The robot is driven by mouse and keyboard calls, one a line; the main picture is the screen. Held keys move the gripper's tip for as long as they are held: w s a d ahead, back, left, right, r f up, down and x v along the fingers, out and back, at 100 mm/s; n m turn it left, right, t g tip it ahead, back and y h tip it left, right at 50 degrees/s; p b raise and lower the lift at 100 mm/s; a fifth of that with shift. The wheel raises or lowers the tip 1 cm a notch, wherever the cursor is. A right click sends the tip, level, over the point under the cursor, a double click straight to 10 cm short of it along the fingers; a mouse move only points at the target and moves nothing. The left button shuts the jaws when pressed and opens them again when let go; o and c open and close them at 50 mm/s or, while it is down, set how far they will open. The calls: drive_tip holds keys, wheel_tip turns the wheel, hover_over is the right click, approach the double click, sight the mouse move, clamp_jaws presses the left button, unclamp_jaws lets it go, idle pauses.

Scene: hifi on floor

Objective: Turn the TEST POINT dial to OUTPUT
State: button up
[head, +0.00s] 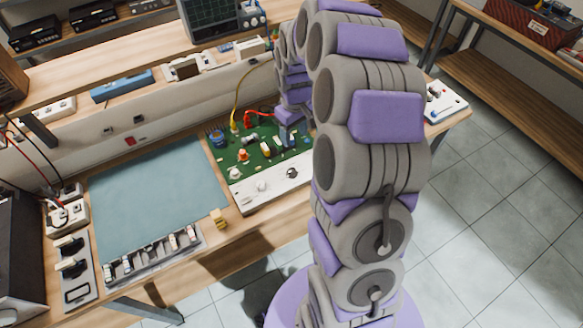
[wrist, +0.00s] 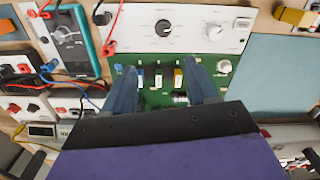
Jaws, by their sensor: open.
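The white panel (head: 275,188) lies along the near edge of the green circuit board (head: 262,150) on the bench. It carries a dark dial (head: 292,172) and a pale knob (head: 262,186). In the wrist view the panel (wrist: 185,14) is at the top, with the dark dial (wrist: 163,28) left of the pale knob (wrist: 214,31). Printed marks ring the dial, but I cannot read the labels or its setting. My gripper (wrist: 160,72) is open and empty, its two fingers apart over the green board. They appear clear of the dial. In the head view my arm partly hides the board.
A teal-edged meter (wrist: 68,35) with red leads is beside the panel in the wrist view.

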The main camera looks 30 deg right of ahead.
drive_tip(key=b, duration=0.1)
hover_over(292, 170)
wheel_tip(292, 170, down, 6)
wheel_tip(292, 170, down, 10)
drive_tip(key=shift+s+f+b, duration=0.1)
drive_tip(key=shift+f+b, duration=0.1)
drive_tip(key=shift+b, duration=0.7)
drive_tip(key=shift+a+f, duration=0.25)
drive_tip(key=shift+f, duration=0.15)
drive_tip(key=shift+d, duration=0.35)
drive_tip(key=shift+c, duration=1.4)
drive_tip(key=shift+a, duration=0.1)
drive_tip(key=c, duration=0.8)
drive_tip(key=shift+r, duration=0.1)
